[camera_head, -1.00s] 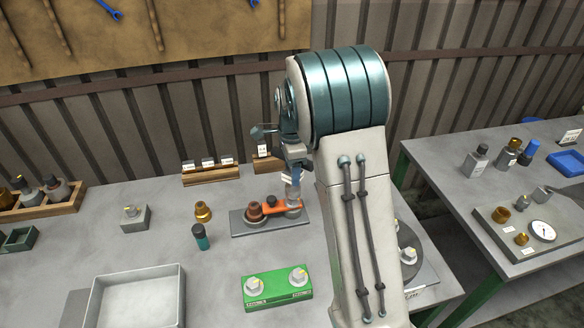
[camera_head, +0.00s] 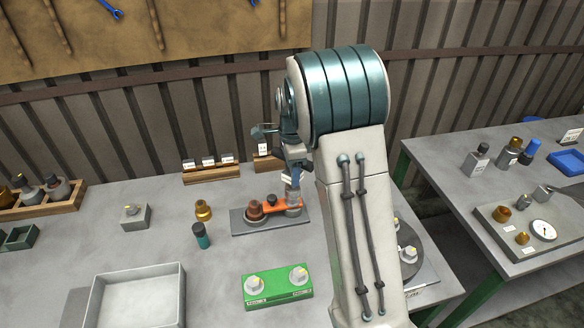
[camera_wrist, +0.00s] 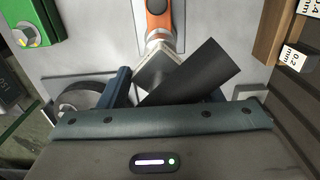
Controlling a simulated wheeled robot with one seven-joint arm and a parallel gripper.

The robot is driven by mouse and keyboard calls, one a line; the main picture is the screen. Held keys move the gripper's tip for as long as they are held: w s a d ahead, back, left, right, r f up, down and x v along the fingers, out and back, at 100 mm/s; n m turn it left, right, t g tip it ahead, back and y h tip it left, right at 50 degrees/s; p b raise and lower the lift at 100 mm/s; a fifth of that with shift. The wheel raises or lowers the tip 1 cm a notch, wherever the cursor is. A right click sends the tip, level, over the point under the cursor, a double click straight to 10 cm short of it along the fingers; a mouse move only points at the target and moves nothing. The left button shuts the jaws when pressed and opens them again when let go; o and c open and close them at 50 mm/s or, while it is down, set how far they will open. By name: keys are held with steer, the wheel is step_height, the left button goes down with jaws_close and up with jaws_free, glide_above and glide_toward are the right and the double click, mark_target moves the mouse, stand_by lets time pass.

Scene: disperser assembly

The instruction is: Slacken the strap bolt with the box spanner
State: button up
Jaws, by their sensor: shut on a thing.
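My gripper (camera_wrist: 182,105) is shut on a dark grey bar-like tool (camera_wrist: 195,75), which I take to be the box spanner. It lies slanted between the fingers. A pale metal block (camera_wrist: 158,68) sits at its near end, over the tip of the orange strap (camera_wrist: 158,20); the strap bolt itself is not clearly visible. In the head view my gripper (camera_head: 292,172) is above the right end of the orange strap (camera_head: 281,208), at a grey round part (camera_head: 294,204). The strap lies on a grey plate (camera_head: 240,225), beside a brown round part (camera_head: 254,209).
A green block (camera_head: 277,300) with two pale knobs stands in front. A teal-and-black bottle (camera_head: 201,236), a brass part (camera_head: 203,210) and an open grey tray (camera_head: 135,300) are to the left. Wooden label racks (camera_head: 210,175) stand behind. The bench between has bare room.

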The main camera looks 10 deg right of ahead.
steer(key=shift+f+b, duration=0.8)
steer(key=shift+f, duration=0.55)
steer(key=shift+n, duration=4.5)
steer(key=shift+d+n, duration=0.1)
steer(key=shift+n, duration=4.3)
steer(key=shift+m, duration=0.3)
steer(key=shift+r, duration=0.2)
